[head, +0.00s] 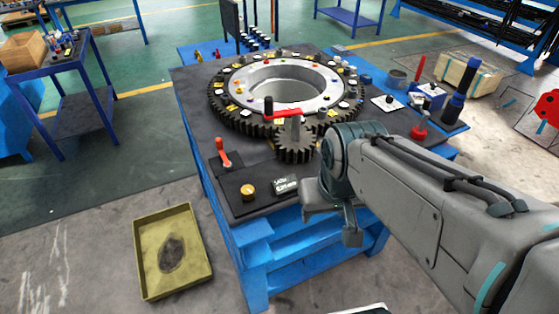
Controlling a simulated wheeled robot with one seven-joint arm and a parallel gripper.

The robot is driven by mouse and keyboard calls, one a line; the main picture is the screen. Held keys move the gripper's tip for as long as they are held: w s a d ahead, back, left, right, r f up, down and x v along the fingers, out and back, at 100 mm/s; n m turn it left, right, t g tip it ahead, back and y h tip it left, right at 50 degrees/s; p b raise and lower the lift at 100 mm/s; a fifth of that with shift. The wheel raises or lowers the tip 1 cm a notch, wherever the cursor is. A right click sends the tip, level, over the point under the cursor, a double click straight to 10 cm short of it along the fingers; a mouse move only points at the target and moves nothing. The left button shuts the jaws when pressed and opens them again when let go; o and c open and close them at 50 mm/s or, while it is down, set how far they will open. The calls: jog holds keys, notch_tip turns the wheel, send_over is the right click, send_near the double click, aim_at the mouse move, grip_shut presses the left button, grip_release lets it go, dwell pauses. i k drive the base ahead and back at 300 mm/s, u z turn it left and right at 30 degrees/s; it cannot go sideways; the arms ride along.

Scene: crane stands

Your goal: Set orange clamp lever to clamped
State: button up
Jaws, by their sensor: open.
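The orange clamp lever (222,152) stands at the front left of the dark bench top, beside the toothed ring. Its arm rises from a small base and leans slightly left toward its top. My gripper (333,220) is open at the bench's front edge, well to the right of the lever and apart from it. My arm comes in from the right and hides part of the bench's right side. The gripper's far parts are partly hidden by my wrist.
A red crank (288,112) sits above a small dark gear (297,148), meshing with the large toothed ring (225,121). A yellow knob (248,191) and a label plate (285,186) lie between lever and gripper. A yellow tray (148,232) is on the floor.

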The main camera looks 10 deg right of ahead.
aim_at(227, 165)
jog(key=k, duration=0.6)
jog(key=u, duration=0.6)
jog(key=i, duration=1.25)
jog(key=z, duration=0.05)
